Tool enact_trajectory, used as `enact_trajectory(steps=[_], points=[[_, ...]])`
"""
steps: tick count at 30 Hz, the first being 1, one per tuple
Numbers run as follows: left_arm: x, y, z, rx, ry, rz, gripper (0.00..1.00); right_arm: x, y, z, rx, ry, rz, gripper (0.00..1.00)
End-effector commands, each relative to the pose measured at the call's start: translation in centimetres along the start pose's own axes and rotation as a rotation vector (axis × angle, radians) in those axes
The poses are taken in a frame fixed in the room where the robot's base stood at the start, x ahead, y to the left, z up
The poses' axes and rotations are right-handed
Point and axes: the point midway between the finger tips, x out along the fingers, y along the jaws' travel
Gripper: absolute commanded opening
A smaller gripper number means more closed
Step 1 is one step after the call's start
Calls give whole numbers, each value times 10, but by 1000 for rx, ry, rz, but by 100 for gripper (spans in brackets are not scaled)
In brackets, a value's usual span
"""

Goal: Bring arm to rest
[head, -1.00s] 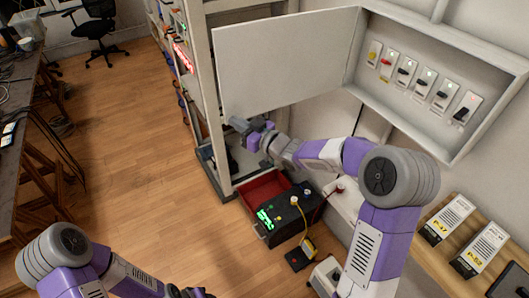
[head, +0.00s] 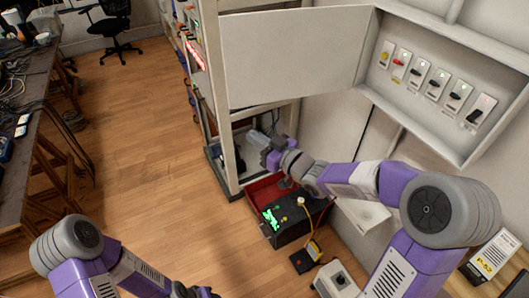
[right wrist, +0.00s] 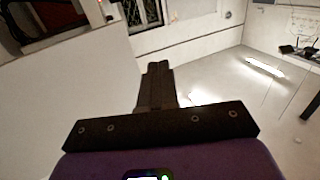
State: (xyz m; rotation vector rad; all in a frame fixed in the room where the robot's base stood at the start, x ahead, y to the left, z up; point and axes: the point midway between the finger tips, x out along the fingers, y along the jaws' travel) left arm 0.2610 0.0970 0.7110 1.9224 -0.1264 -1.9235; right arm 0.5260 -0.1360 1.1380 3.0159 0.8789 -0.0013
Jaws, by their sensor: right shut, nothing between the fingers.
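My right arm reaches in from the lower right of the head view. Its gripper (head: 264,146) is below the open cabinet door, above the far end of the red-lined box. In the right wrist view the two dark fingers (right wrist: 158,86) are together with nothing between them. My left arm comes in along the bottom left; its gripper (head: 203,293) is only partly in view at the bottom edge, and its fingers do not show clearly.
An open wall cabinet (head: 452,130) with a row of switches is at the upper right; its door (head: 292,55) hangs above the right gripper. A rack (head: 215,90) stands behind. A box (head: 268,186) sits below. A cluttered table (head: 25,130) is left. The wooden floor (head: 145,150) between is clear.

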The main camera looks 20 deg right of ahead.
Motion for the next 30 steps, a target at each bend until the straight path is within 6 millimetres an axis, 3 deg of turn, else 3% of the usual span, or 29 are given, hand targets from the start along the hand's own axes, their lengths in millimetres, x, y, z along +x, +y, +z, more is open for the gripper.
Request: enact_trajectory(steps=[3,9,16,19,23,26,30], points=[[0,0,0,0,1,0,43,-20,-11,0,0,0,2,0],[0,0,0,0,0,0,43,-38,-22,0,0,1,1,0],[0,0,0,0,0,0,43,-42,-24,1,2,-1,1,0],[0,0,0,0,0,0,43,-40,-22,15,33,-32,15,0],[0,0,0,0,0,0,43,-34,-17,76,158,-164,70,0],[0,0,0,0,0,0,43,-37,-21,149,297,-337,130,0],[0,0,0,0,0,0,43,-60,-45,252,486,-611,206,0]])
